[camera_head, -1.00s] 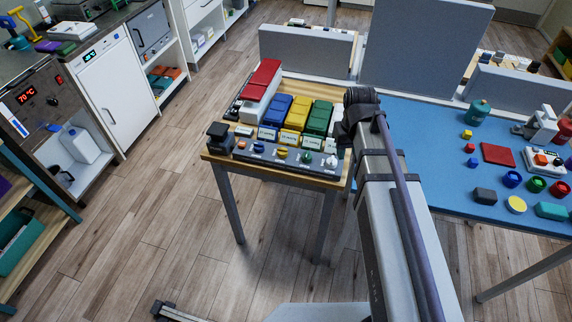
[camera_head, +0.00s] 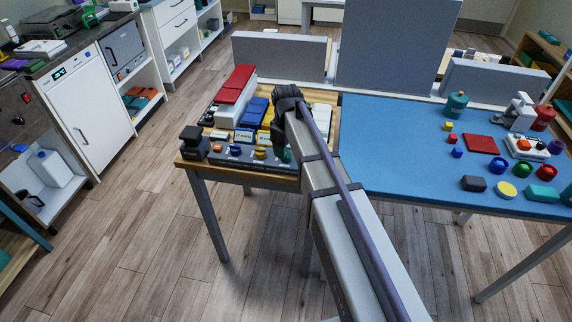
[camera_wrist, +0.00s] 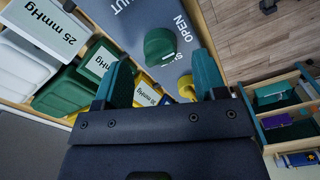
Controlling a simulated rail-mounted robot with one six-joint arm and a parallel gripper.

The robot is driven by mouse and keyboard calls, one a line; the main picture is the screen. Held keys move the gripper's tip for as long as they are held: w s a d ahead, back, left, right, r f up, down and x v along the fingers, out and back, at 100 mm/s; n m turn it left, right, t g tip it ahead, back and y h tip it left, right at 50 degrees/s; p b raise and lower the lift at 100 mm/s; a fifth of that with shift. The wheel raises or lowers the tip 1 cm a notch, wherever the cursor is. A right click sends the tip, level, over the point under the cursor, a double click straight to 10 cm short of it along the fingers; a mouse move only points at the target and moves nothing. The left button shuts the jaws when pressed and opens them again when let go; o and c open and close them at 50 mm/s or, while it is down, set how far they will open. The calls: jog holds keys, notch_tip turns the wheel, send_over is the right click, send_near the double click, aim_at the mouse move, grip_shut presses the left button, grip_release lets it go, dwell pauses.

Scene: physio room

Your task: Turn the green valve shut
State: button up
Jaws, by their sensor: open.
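The green valve (camera_wrist: 160,46) is a rounded knob on a grey panel (camera_wrist: 133,14), with the words OPEN and SHUT printed near it in the wrist view. My gripper (camera_wrist: 162,66) has two teal fingers spread apart, with the valve just ahead of the gap between them. Whether a finger touches it I cannot tell. A yellow knob (camera_wrist: 186,86) shows close to the right finger. In the head view my arm covers the green valve, while the yellow knob (camera_head: 260,153) and a blue knob (camera_head: 235,150) show on the panel's left part.
Behind the panel stand blue bins (camera_head: 252,112), red boxes (camera_head: 235,84) and pressure label cards (camera_wrist: 100,62). A black block (camera_head: 193,141) stands at the table's left corner. To the right is a blue-topped table (camera_head: 395,150) with several small items. The wooden floor in front is open.

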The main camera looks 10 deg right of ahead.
notch_tip(320, 180, down, 3)
jog(key=shift+f+b, duration=0.2)
jog(key=shift+b, duration=0.65)
jog(key=shift+r, duration=0.15)
jog(key=c, duration=0.9)
